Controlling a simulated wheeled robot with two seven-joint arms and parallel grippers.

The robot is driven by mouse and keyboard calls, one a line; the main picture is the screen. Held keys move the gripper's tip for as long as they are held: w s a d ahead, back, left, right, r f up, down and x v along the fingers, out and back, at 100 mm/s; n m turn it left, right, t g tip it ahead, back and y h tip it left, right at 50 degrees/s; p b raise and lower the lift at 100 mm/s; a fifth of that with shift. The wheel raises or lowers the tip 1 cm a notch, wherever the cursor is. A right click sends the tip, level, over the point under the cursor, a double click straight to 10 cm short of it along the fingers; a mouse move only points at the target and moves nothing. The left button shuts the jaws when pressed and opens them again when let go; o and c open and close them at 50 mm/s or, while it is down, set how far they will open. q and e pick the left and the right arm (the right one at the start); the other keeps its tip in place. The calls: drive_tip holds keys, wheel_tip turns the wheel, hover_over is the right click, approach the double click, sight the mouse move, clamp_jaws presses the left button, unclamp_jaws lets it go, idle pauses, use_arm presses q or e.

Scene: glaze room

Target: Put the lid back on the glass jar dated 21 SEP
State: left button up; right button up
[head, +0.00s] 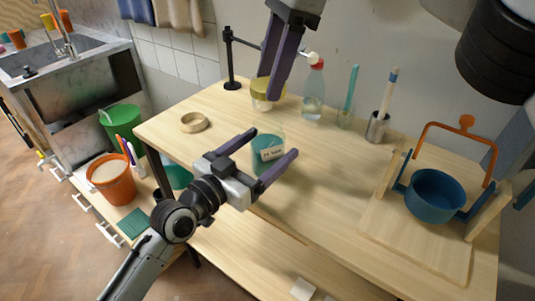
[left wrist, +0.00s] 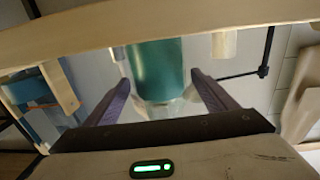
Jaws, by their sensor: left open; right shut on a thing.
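The glass jar (head: 268,160) with teal contents stands on the wooden table. Its pale label is tilted and hard to read, and its top looks uncovered. My left gripper (head: 274,144) is open, with one finger on each side of the jar. The jar (left wrist: 160,72) also shows between the open fingers (left wrist: 165,85) in the left wrist view, which is upside down. My right gripper (head: 271,97) comes down from above, behind the jar, shut at the yellow lid (head: 261,84). Its fingers hide part of this lid. A pale body shows under the lid.
A tan ring (head: 194,122) lies on the table at left, near a black stand (head: 231,70). A spray bottle (head: 313,95) and brush holders stand at the back. A blue pot (head: 435,195) sits on a board at right. Table front right of the jar is clear.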

use_arm(q)
drive_tip(key=c, duration=1.6)
use_arm(e)
drive_tip(key=shift+f, duration=2.5)
drive_tip(key=shift+f, duration=0.85)
drive_tip(key=shift+a+f, duration=0.1)
drive_tip(key=shift+f, duration=0.45)
